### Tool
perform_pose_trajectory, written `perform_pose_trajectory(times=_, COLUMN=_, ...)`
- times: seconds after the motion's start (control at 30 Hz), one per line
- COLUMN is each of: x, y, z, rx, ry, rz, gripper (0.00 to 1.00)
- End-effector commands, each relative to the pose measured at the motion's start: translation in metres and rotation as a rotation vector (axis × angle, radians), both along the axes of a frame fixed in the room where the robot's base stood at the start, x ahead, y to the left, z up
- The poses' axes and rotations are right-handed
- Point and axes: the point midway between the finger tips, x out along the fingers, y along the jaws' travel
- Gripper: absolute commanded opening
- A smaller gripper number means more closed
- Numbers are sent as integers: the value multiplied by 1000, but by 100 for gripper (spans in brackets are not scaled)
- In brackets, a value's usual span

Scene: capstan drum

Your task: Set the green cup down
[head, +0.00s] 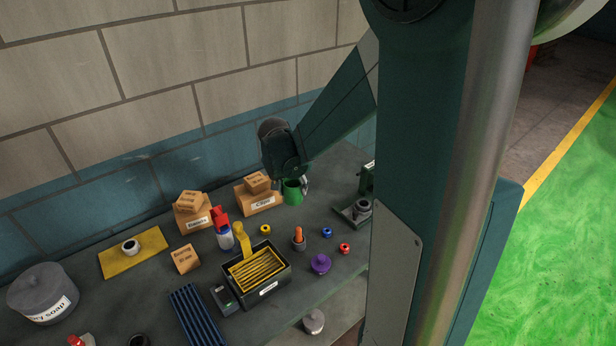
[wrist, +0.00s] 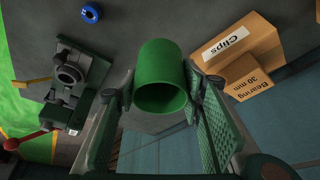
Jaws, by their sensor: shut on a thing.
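The green cup (head: 293,191) is at the back right of the dark bench in the head view, beside the cardboard boxes. My gripper (head: 296,184) reaches down to it from above. In the wrist view the green cup (wrist: 162,65) sits between the two fingers of my gripper (wrist: 162,88), with its open mouth towards the camera. The gripper is shut on the cup. The cup looks roughly upright in the head view. I cannot tell whether its base touches the bench.
The Clips box (head: 259,202), with a smaller box on it, stands just left of the cup. A grey vise-like device (head: 356,211) stands to the right. A blue ring (head: 327,232), a yellow ring (head: 265,229) and an orange-handled tool (head: 298,240) are in front. Some bare bench (head: 318,205) lies between.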

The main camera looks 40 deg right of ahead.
Motion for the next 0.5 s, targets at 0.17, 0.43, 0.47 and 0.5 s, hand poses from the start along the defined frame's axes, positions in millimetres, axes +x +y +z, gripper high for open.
perform_pose_trajectory(times=0.17, x=27, y=-23, z=6, rx=1, ry=0, rz=0, gripper=28)
perform_pose_trajectory(times=0.43, x=70, y=-66, z=10, rx=2, ry=0, rz=5, gripper=28)
perform_pose_trajectory(times=0.47, x=75, y=-72, z=10, rx=2, ry=0, rz=5, gripper=28)
perform_pose_trajectory(times=0.5, x=82, y=-79, z=11, rx=2, ry=0, rz=5, gripper=28)
